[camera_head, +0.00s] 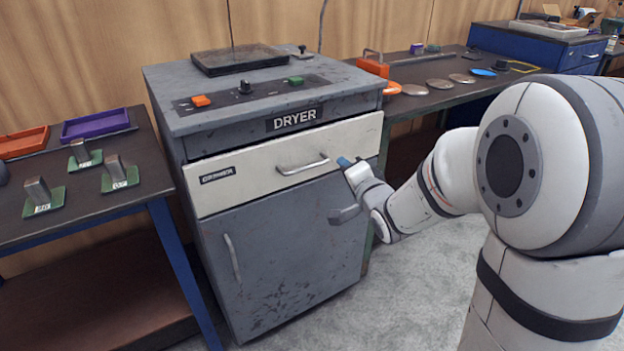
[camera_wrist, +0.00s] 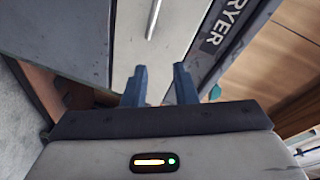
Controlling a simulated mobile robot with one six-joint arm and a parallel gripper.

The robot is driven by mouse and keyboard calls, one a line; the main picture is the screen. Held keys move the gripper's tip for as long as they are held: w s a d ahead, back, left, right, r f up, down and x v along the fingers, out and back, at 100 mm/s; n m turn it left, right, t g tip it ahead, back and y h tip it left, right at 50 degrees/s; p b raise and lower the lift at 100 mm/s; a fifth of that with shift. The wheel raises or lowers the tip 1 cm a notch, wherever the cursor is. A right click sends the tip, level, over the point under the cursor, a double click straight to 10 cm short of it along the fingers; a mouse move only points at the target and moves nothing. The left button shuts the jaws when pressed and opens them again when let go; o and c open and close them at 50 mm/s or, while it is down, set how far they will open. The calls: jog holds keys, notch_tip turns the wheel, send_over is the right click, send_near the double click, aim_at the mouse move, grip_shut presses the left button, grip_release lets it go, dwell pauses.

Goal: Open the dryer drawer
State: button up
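The dryer (camera_head: 285,115) is a grey cabinet with a "DRYER" label. Its cream drawer (camera_head: 250,170) looks closed, flush above the grey lower door (camera_head: 285,255). The drawer's silver bar handle (camera_head: 302,164) runs across its front. My gripper (camera_head: 345,163) is just right of the handle, in front of the drawer. In the wrist view my gripper (camera_wrist: 161,85) has two blue fingertips apart with nothing between them. The handle (camera_wrist: 153,18) shows ahead of the fingertips, apart from them, near the top edge. The drawer front (camera_wrist: 155,50) fills the middle there.
A left table (camera_head: 75,180) holds green-based metal blocks, an orange tray (camera_head: 22,142) and a purple tray (camera_head: 95,124). A right bench (camera_head: 430,95) holds several discs. The lower door has its own handle (camera_head: 231,258). Floor (camera_head: 420,280) in front is clear.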

aim_at(308, 168)
jog(key=a+f+m+t+y+b, duration=0.1)
jog(key=a+f+m+y+b, duration=0.1)
jog(key=a+f+y+b, duration=0.35)
jog(key=x, duration=0.8)
jog(key=shift+w+d+r, duration=0.1)
jog(key=shift+d+r, duration=0.1)
jog(key=shift+d, duration=0.1)
jog(key=shift+c, duration=0.3)
grip_shut()
